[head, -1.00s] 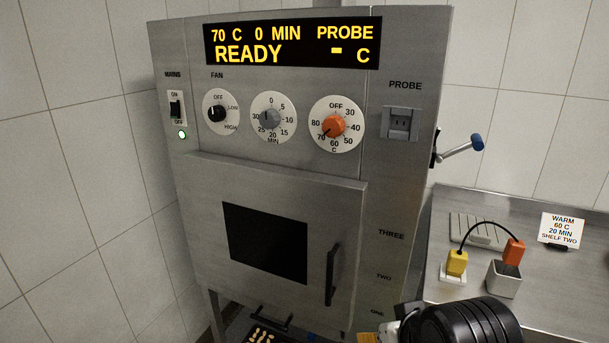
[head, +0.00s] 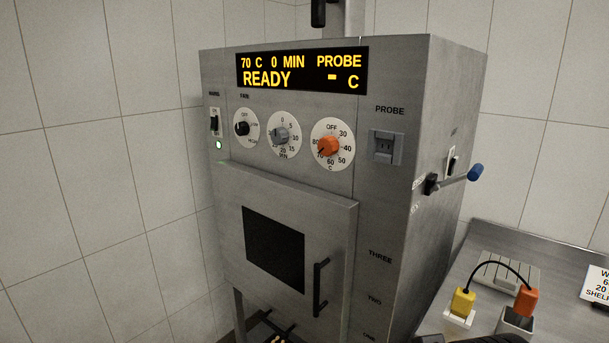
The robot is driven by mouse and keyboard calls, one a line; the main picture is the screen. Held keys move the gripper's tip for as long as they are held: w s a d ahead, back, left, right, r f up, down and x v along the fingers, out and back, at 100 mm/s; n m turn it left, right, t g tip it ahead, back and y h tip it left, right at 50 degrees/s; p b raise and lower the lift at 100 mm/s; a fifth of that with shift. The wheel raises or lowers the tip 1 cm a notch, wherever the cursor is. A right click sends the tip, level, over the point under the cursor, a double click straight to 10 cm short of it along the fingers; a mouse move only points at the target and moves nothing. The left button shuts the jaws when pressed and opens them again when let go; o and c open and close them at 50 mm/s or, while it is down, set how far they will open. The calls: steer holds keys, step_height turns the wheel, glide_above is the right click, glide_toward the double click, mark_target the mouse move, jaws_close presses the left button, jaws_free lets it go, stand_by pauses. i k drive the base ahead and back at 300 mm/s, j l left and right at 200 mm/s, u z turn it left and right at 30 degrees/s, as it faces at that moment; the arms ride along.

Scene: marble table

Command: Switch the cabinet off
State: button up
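The steel cabinet (head: 385,240) stands in the middle of the head view with its door (head: 285,250) shut. Its display (head: 302,69) is lit and reads 70 C, 0 MIN, PROBE, READY. The mains switch (head: 214,124) is at the upper left of the front, with a lit green lamp (head: 219,145) below it. The fan knob (head: 242,129) is black, the minute knob (head: 281,135) grey, and the temperature knob (head: 328,146) orange, pointing near 70. A dark part of my arm shows at the bottom right edge; my gripper's fingers are out of view.
A lever with a blue knob (head: 475,173) sticks out from the cabinet's right side. A steel counter (head: 510,250) at the right bears a yellow plug (head: 463,302) and an orange plug (head: 526,301) joined by a black cord. A card (head: 598,288) is partly cut off. Tiled walls stand behind.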

mark_target(214, 117)
steer(key=i+j+u, duration=0.2)
steer(key=i, duration=0.25)
steer(key=i+j+u, duration=0.15)
steer(key=i, duration=0.25)
